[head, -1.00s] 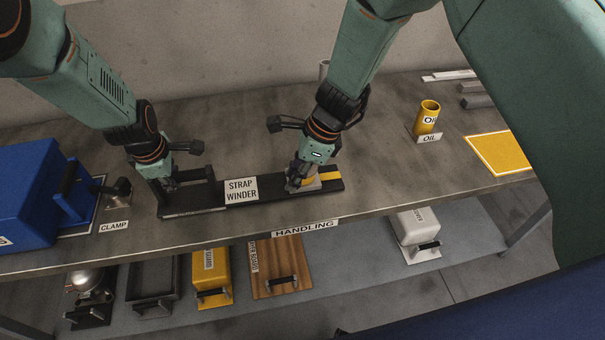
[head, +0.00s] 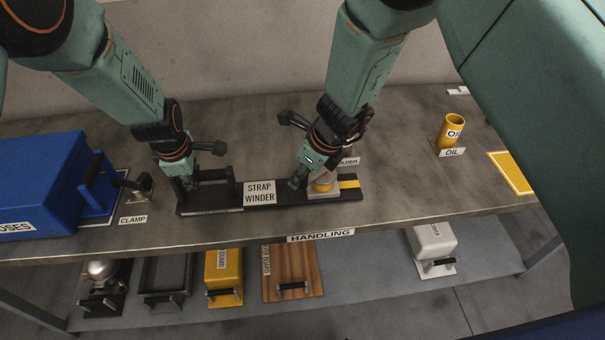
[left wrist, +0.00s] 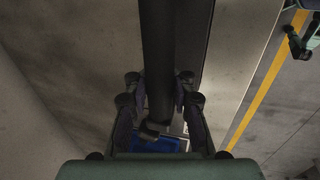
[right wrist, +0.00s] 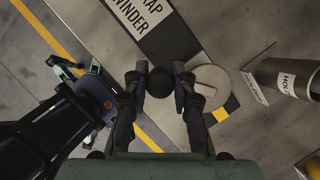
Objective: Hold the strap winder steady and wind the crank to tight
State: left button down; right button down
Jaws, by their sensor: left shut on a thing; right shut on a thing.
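The strap winder is a long black base (head: 222,206) with a white label, lying along the front of the bench. My left gripper (head: 188,184) is shut on the raised black handle (head: 215,174) at its left end; the bar runs between the fingers in the left wrist view (left wrist: 157,60). My right gripper (head: 297,182) is shut on the crank's black round knob (right wrist: 159,82). A yellow mark (head: 349,184) lies right of the hub. The crank arm is mostly hidden by the gripper.
A blue case (head: 40,185) and a clamp (head: 138,190) stand left of the winder. A yellow oil cup (head: 452,130) and a yellow-bordered pad (head: 512,170) are at the right. A holder, mostly hidden, stands behind the crank. Several handled items fill the lower shelf.

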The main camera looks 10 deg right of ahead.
jog(key=c, duration=1.1)
grip_release()
jog(key=v, duration=1.2)
jog(key=shift+c, duration=0.4)
